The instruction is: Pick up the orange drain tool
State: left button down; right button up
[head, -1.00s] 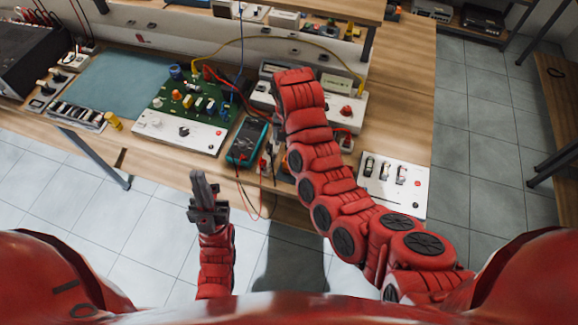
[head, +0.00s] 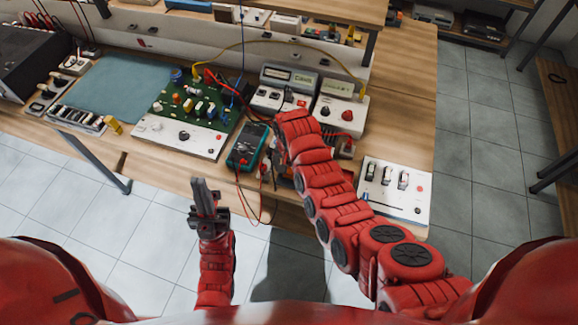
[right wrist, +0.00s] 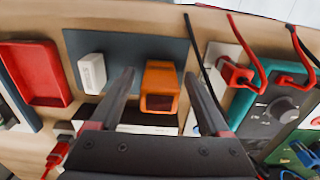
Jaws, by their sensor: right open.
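The orange drain tool (right wrist: 160,86) shows in the right wrist view as a short, blocky orange piece with a dark front face, lying on a dark blue-grey mat (right wrist: 120,52). My right gripper (right wrist: 160,78) is open, with one finger on each side of the tool in the picture. I cannot tell whether the fingers touch it or are still above it. In the head view, my right arm hides the tool and most of that gripper. My left gripper (head: 207,197) is in front of the bench, away from the tool; its finger gap is unclear.
A white block (right wrist: 92,73) and a red tray (right wrist: 38,75) lie left of the tool in the right wrist view. A teal multimeter (head: 247,146) with red and black leads is close by. A circuit board (head: 194,106) and a switch panel (head: 396,190) are on the wooden bench.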

jog(key=shift+f, duration=0.15)
grip_shut()
dwell(0.4)
